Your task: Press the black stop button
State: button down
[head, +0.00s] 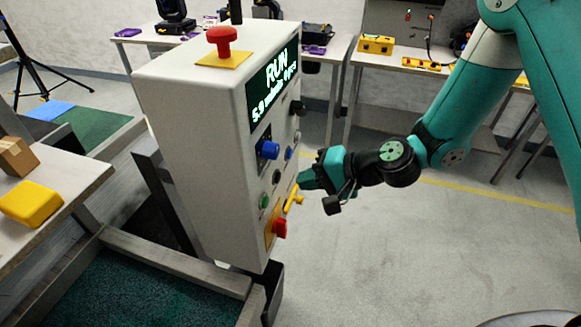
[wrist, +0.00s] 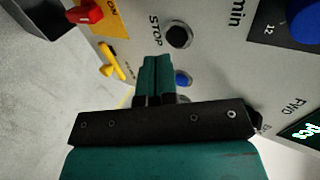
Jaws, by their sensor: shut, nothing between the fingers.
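The black stop button (wrist: 179,36) sits on the panel face under the word STOP in the wrist view. In the head view, a small dark button (head: 277,176) shows on the panel, between a green and a blue button. My gripper (wrist: 157,58) is shut and empty, its fingertips pointing at the panel. In the wrist view the tips appear just below and left of the stop button, not over it. In the head view my gripper (head: 303,182) is just right of the panel face. I cannot tell how wide the gap is.
The control box (head: 190,140) has a red mushroom button (head: 221,40) on top and a lit screen (head: 274,85). A yellow lever (wrist: 110,60), blue button (wrist: 183,79) and red switch (wrist: 88,12) are near the fingers. Open floor (head: 400,250) lies to the right.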

aim_at(278, 173)
jog(key=shift+w+a+r+p, duration=0.15)
jog(key=shift+w+a+p, duration=0.1)
jog(key=shift+a, duration=0.4)
jog(key=shift+w+a+r+p, duration=0.15)
jog(key=shift+a+p, duration=0.1)
jog(key=shift+a, duration=0.35)
jog(key=shift+w+a+f, duration=0.15)
jog(key=shift+w+a, duration=0.1)
jog(key=shift+a, duration=0.2)
jog(key=shift+w+a, duration=0.1)
jog(key=shift+a, duration=0.55)
jog(key=shift+w, duration=0.15)
